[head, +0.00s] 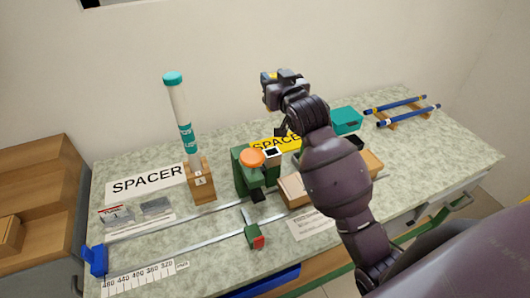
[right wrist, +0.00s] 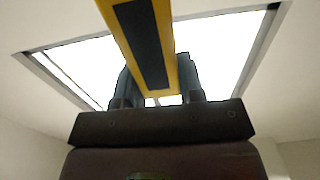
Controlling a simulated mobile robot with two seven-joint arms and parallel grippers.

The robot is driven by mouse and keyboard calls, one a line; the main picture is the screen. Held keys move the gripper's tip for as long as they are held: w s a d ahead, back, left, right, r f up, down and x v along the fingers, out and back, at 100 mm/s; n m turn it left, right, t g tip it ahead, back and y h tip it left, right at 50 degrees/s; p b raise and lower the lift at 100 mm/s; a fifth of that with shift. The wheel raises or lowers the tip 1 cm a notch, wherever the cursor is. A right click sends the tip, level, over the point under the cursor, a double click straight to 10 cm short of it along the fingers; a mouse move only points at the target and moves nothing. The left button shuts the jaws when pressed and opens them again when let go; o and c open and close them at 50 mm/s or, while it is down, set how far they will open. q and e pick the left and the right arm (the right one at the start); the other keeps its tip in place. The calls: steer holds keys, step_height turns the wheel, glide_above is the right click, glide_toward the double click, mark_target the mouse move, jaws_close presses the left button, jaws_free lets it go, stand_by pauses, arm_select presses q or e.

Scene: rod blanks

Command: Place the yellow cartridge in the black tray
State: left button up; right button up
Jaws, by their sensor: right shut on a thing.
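The yellow cartridge (right wrist: 167,30) is a yellow bar with a black stripe along its face. In the right wrist view it sits between the two fingers of my right gripper (right wrist: 158,88), which is shut on it. In the head view my right gripper (head: 272,79) is raised high above the back of the bench, and only a small yellow bit of the cartridge (head: 270,75) shows there. A small black object (head: 356,142), possibly the black tray, is partly hidden behind my right arm; I cannot tell for sure. My left gripper is not in view.
A tall white tube with a teal cap (head: 181,105) stands in a wooden block. A green fixture with an orange knob (head: 244,172) stands mid-bench. A teal box (head: 346,120) and blue rods on a wooden rack (head: 402,109) are at right. Metal rails and a scale run along the front left.

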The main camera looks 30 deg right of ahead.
steer(key=shift+w+d+f, duration=0.1)
steer(key=shift+w+f, duration=0.3)
steer(key=shift+f, duration=0.15)
steer(key=shift+s, duration=0.3)
step_height(320, 180, down, 20)
steer(key=shift+w+r+b, duration=0.1)
steer(key=shift+r+b, duration=0.1)
steer(key=shift+b, duration=0.1)
steer(key=shift+f, duration=0.25)
steer(key=o, duration=0.9)
